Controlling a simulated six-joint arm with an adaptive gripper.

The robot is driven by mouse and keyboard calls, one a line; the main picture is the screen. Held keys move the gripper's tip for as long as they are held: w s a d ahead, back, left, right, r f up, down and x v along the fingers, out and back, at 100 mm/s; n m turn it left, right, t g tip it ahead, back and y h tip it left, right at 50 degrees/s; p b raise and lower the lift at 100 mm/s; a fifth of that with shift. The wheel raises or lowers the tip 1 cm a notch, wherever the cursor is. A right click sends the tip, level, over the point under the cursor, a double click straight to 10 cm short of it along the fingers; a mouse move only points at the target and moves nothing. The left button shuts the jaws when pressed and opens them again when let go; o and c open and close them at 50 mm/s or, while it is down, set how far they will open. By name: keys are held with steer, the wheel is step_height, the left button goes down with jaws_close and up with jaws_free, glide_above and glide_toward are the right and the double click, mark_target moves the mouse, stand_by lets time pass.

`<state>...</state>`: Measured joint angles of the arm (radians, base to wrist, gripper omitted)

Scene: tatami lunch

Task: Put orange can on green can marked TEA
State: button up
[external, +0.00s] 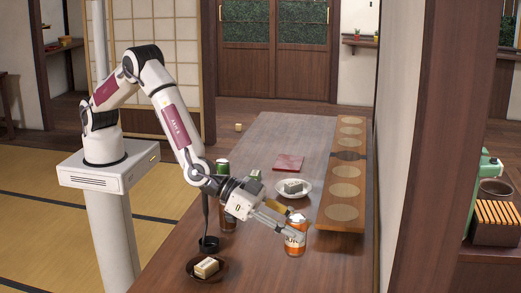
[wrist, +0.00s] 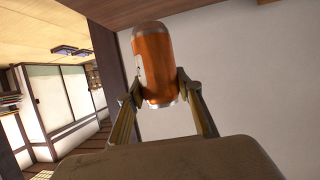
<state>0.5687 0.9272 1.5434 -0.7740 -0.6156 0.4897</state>
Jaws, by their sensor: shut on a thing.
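The orange can (external: 295,236) has a white band with dark lettering and a silver rim. My gripper (external: 291,221) is shut on it from the left. In the wrist view the orange can (wrist: 155,62) sits between the two fingertips of my gripper (wrist: 158,88). Whether its base touches the table is unclear. A green can (external: 222,166) stands farther back, partly hidden by my arm. Another green item (external: 255,174) is right of it, also partly hidden. I cannot read TEA on either.
A dark brown can (external: 228,219) stands behind my wrist. A white plate (external: 283,194) with grey blocks, a red square (external: 289,163), and a dark dish (external: 194,272) with a block are on the table (external: 260,266). A raised board (external: 345,212) runs along the right.

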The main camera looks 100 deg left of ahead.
steer(key=shift+a, duration=0.1)
steer(key=shift+w+a+r, duration=0.15)
steer(key=shift+w+a, duration=0.05)
steer(key=shift+a, duration=0.05)
steer(key=w+a+r+n+y, duration=0.2)
steer(key=a+r, duration=0.5)
steer(key=a, duration=0.3)
steer(key=s+a+r+n+g+y, duration=0.1)
steer(key=s+a+r+n+y, duration=0.15)
steer(key=a, duration=0.65)
steer(key=s+a+r+n+g+y, duration=0.1)
steer(key=s+a+r+n+y, duration=0.2)
steer(key=a, duration=0.6)
steer(key=s+a+n+g+y, duration=0.2)
steer(key=s+a+n+g, duration=0.1)
steer(key=s+a, duration=0.4)
steer(key=s+a+f+n+g+y, duration=0.1)
steer(key=s+a+n+g+y, duration=0.2)
steer(key=s+a, duration=0.4)
steer(key=s+a+f+n+g+y, duration=0.1)
steer(key=s+a, duration=0.6)
steer(key=s, duration=1)
steer(key=n+g+y, duration=0.1)
steer(key=n+g, duration=0.1)
steer(key=n, duration=0.1)
steer(key=shift+a, duration=0.1)
